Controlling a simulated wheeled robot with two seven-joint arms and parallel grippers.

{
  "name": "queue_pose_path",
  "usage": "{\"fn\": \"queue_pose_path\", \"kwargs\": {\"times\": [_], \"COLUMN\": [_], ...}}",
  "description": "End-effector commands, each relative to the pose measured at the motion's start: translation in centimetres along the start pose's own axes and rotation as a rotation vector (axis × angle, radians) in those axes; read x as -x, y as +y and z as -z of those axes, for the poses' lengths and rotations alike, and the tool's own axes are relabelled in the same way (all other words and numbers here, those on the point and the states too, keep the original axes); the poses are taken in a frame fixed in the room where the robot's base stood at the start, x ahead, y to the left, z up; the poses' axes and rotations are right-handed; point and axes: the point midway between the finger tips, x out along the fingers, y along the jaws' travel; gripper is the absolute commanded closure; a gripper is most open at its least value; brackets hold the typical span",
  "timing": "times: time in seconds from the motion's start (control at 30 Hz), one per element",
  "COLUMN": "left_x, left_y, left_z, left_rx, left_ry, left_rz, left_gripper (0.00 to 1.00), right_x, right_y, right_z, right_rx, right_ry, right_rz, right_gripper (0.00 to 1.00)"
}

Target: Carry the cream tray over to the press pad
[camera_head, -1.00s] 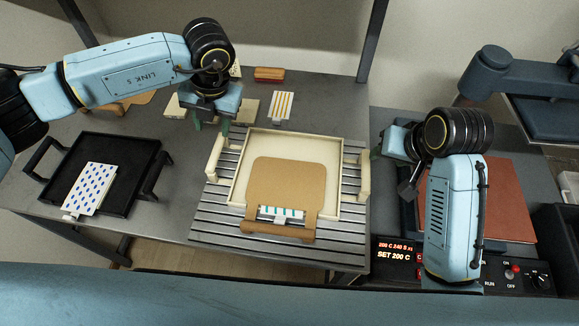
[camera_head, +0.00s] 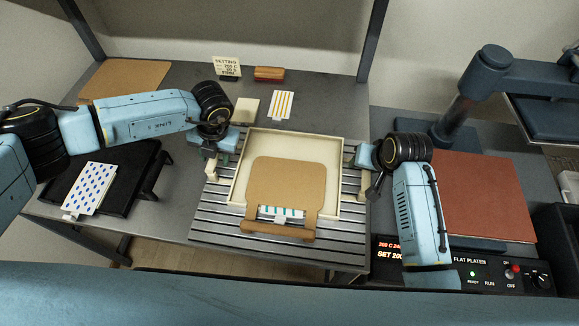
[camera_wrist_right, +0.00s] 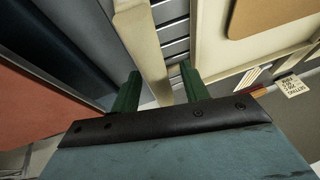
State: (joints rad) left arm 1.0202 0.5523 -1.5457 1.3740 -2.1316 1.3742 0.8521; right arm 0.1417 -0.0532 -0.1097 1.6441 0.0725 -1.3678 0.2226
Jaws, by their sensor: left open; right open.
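The cream tray (camera_head: 234,185) sits on a slatted metal rack (camera_head: 215,222) in the middle of the table, with a handle on its left and right sides. A tan board (camera_head: 285,180) lies in it, with a teal-striped piece (camera_head: 280,211) near its front edge. My left gripper (camera_head: 216,163) is open at the left handle, partly hiding it. My right gripper (camera_head: 353,158) is open at the right handle. In the right wrist view its green fingers (camera_wrist_right: 160,88) stand on either side of the cream handle (camera_wrist_right: 143,45). The rust-red press pad (camera_head: 485,195) is at the right, bare.
A black tray (camera_head: 150,180) with a blue-dotted card (camera_head: 92,187) lies at left under my left arm. The press arm (camera_head: 480,75) rises behind the pad; a control panel (camera_head: 480,275) is in front.

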Motion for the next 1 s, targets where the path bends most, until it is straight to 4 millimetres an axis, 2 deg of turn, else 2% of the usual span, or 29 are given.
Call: {"fn": "queue_pose_path", "kwargs": {"times": [0.3, 0.6, 0.63, 1.0], "left_x": [-0.14, -0.12, -0.12, -0.02], "left_y": [0.02, 0.02, 0.03, 0.06], "left_z": [0.02, 0.01, 0.01, -0.05], "left_rx": [0.000, 0.000, 0.000, 0.001], "left_ry": [0.001, 0.001, 0.001, -0.001], "left_rz": [0.000, 0.000, 0.000, 0.000], "left_gripper": [0.59, 0.98, 1.00, 1.00], "right_x": [-0.12, -0.10, -0.10, -0.02], "right_y": [0.00, 0.00, 0.00, -0.03], "right_z": [0.01, 0.01, 0.01, 0.11], "right_rx": [0.000, 0.000, 0.000, 0.000], "right_ry": [0.000, 0.000, 0.000, 0.002], "right_rz": [0.000, 0.000, 0.000, 0.001], "right_gripper": [0.56, 0.95, 0.99, 1.00]}}
